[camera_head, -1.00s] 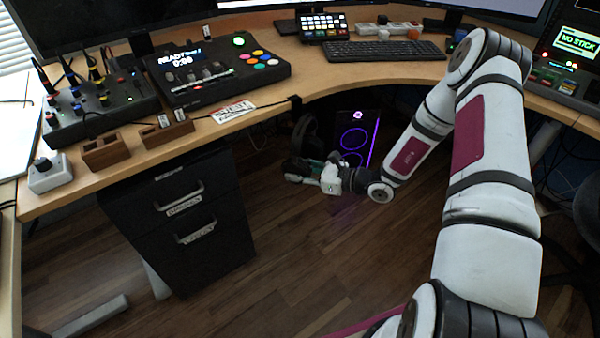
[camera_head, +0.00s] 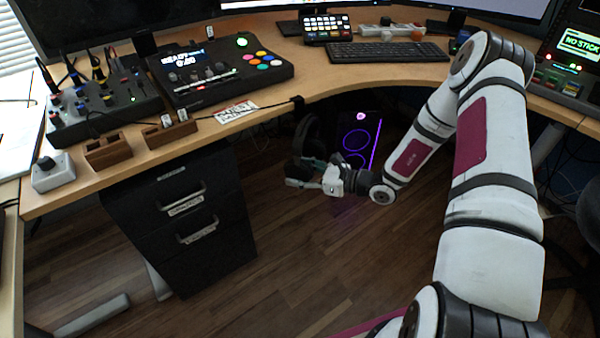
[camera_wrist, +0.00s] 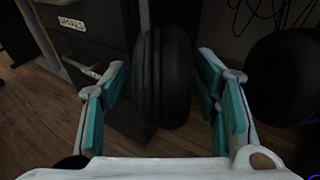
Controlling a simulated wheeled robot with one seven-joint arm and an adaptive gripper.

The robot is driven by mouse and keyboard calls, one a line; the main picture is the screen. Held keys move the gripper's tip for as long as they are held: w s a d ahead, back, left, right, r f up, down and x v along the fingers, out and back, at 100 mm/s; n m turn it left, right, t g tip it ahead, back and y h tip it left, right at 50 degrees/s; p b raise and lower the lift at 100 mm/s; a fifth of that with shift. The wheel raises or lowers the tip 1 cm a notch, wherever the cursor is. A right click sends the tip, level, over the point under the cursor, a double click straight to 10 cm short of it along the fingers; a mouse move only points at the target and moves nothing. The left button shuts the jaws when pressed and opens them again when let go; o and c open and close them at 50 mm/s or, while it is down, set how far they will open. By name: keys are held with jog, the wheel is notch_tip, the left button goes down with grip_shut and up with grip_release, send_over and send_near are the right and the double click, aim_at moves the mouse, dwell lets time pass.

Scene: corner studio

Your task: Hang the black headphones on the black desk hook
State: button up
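The black headphones (camera_head: 308,132) are below the desk edge, directly under the black desk hook (camera_head: 297,101), in front of the computer case. Whether their band rests on the hook is too dark to tell. In the wrist view, one black ear cup (camera_wrist: 165,80) is upright between my gripper's (camera_wrist: 163,88) teal-padded fingers, with a narrow gap on each side. A rounded black shape, seemingly the other cup (camera_wrist: 285,78), is at the right. In the head view, my gripper (camera_head: 297,171) is low under the desk, its fingers spread.
A black drawer cabinet (camera_head: 180,222) stands to the left of my gripper. A computer case (camera_head: 359,140) with purple light stands behind it, to the right. The desk edge (camera_head: 235,124) runs above. The wooden floor (camera_head: 300,265) in front is clear.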

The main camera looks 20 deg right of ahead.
jog(key=v, duration=1.2)
jog(key=s+a+r+n+g, duration=0.6)
jog(key=a+r+n, duration=0.15)
jog(key=r, duration=0.25)
jog(key=s+a+r+n+g, duration=0.5)
jog(key=s+a+r+n, duration=0.25)
jog(key=r, duration=0.35)
jog(key=s+d+r+n+h, duration=0.2)
jog(key=s+n+h, duration=0.2)
jog(key=s, duration=0.3)
jog(key=s+d+r+n+h, duration=0.2)
jog(key=s+r+n+h, duration=0.15)
jog(key=s, duration=0.35)
jog(key=s+d+r+n+h, duration=0.1)
jog(key=s+d+n+h, duration=0.1)
jog(key=s+n+h, duration=0.35)
notch_tip(320, 180, up, 30)
jog(key=s+m+t+y+p, duration=0.1)
jog(key=t+p, duration=0.3)
jog(key=p, duration=2.4)
jog(key=shift+s+d+m+t, duration=0.15)
jog(key=shift+m+t, duration=0.15)
